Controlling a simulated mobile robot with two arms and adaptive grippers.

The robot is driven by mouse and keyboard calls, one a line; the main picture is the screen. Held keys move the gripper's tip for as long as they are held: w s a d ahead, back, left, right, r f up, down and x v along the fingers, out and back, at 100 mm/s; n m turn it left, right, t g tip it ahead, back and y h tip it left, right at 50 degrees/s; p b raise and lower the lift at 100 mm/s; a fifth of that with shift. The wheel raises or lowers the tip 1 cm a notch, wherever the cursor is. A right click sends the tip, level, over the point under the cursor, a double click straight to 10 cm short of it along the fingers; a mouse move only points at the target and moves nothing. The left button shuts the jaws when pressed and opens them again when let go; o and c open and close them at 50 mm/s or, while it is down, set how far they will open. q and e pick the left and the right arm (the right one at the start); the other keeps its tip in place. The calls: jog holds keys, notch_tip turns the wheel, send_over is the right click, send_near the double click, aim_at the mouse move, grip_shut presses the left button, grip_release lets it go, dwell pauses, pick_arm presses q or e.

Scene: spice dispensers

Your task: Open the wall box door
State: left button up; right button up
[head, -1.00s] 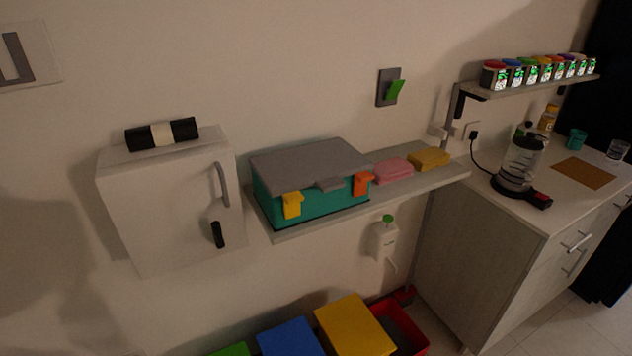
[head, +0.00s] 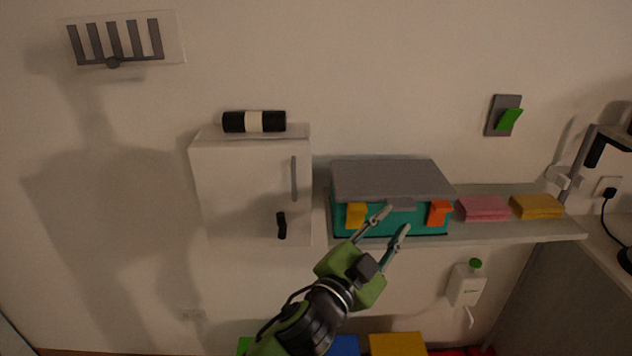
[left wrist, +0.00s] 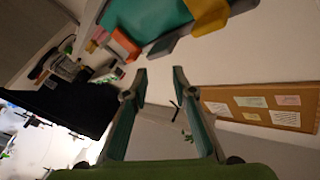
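The white wall box (head: 238,192) hangs on the wall left of centre in the head view. Its door is shut. A long grey handle (head: 294,178) runs down the door's right side, with a small black latch or knob (head: 281,225) below it. My left gripper (head: 392,222) is open and empty, in front of the teal toolbox and to the right of the wall box. In the left wrist view the open fingers (left wrist: 160,72) have nothing between them. My right gripper is not in view.
A teal toolbox (head: 400,219) with grey lid, yellow and orange latches sits on the shelf (head: 480,229), beside pink (head: 484,208) and yellow (head: 537,206) sponges. A black-and-white roll (head: 254,121) lies on the wall box. Coloured bins (head: 397,344) stand below.

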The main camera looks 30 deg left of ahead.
pick_arm(q)
jog(key=s+d+r+m+g+h, duration=0.1)
jog(key=d+r+m+g+h, duration=0.1)
jog(key=d+r+m+h, duration=0.55)
jog(key=s+d+r+m+g+h, duration=0.2)
jog(key=d+r+m+h, duration=0.3)
jog(key=r+m+h, duration=0.5)
jog(key=m+g+y, duration=1)
jog(key=g+y, duration=0.1)
jog(key=y, duration=0.9)
send_near(292, 176)
jog(key=shift+t, duration=0.3)
jog(key=p+x, duration=0.1)
jog(key=x, duration=0.4)
jog(key=p+x, duration=0.1)
jog(key=x, duration=0.5)
jog(key=shift+s+f, duration=0.15)
jog(key=shift+f, duration=0.2)
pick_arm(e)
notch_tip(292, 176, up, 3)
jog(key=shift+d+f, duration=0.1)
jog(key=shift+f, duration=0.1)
